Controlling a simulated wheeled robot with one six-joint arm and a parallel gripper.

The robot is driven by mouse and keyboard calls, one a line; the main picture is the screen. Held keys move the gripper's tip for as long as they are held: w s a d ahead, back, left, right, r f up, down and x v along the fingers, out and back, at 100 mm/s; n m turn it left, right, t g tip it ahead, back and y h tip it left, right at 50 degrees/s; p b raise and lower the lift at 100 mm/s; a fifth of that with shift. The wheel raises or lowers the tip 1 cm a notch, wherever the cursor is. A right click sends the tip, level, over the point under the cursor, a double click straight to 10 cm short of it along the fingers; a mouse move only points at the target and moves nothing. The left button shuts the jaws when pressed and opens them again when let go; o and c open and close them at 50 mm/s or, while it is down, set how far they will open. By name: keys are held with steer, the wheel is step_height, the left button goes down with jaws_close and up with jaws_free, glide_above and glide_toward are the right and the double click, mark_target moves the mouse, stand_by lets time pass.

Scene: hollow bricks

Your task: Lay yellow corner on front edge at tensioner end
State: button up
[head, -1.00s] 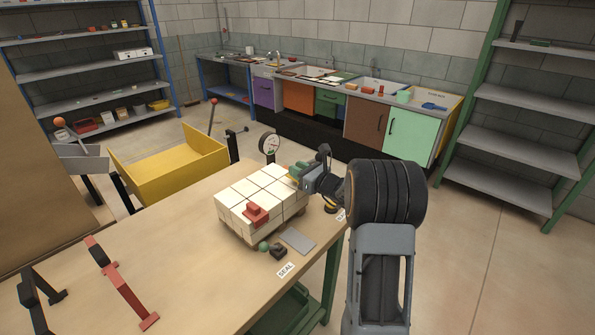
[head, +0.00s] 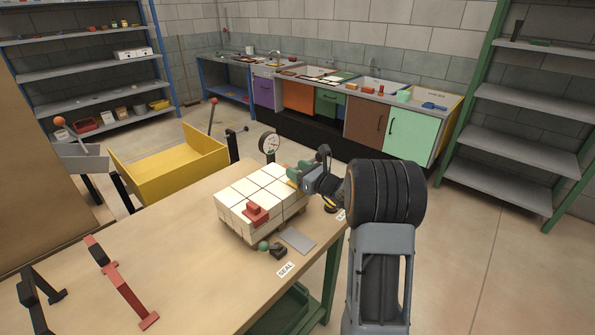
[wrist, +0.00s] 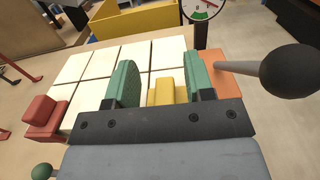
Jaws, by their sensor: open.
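The yellow corner (wrist: 168,93) sits at the near edge of the block of pale bricks (wrist: 88,66) in the wrist view, towards the gauge end. It also shows small in the head view (head: 292,184), partly hidden by my gripper. My gripper (wrist: 160,85) is open, its two green pads on either side of the yellow corner. There is a gap at the left pad; I cannot tell whether the right pad touches. In the head view my gripper (head: 299,174) is at the right edge of the block.
A red corner (head: 257,215) sits on the block's near-left edge. An orange corner (wrist: 228,68) lies right of my gripper. A dark lever knob (wrist: 289,70) stands close on the right, and a round gauge (head: 269,143) behind.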

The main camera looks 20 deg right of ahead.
steer(key=shift+s+d, duration=0.15)
steer(key=shift+s, duration=0.15)
steer(key=b+v, duration=0.2)
steer(key=v, duration=0.9)
steer(key=s+a+f+n+g+y, duration=0.1)
steer(key=s+a+n+g, duration=0.35)
steer(key=a+n, duration=0.35)
steer(key=s+a+f+n+g+y, duration=0.1)
steer(key=s+a+n+g, duration=0.3)
steer(key=a+n+g, duration=0.4)
steer(key=s+a+f+n+h, duration=0.1)
steer(key=s+n+h, duration=0.8)
steer(key=n, duration=0.6)
steer(key=shift+s+a+f, duration=0.15)
steer(key=shift+s+a, duration=0.1)
steer(key=shift+s, duration=0.75)
steer(key=shift+g+p, duration=0.25)
steer(key=shift+p, duration=0.05)
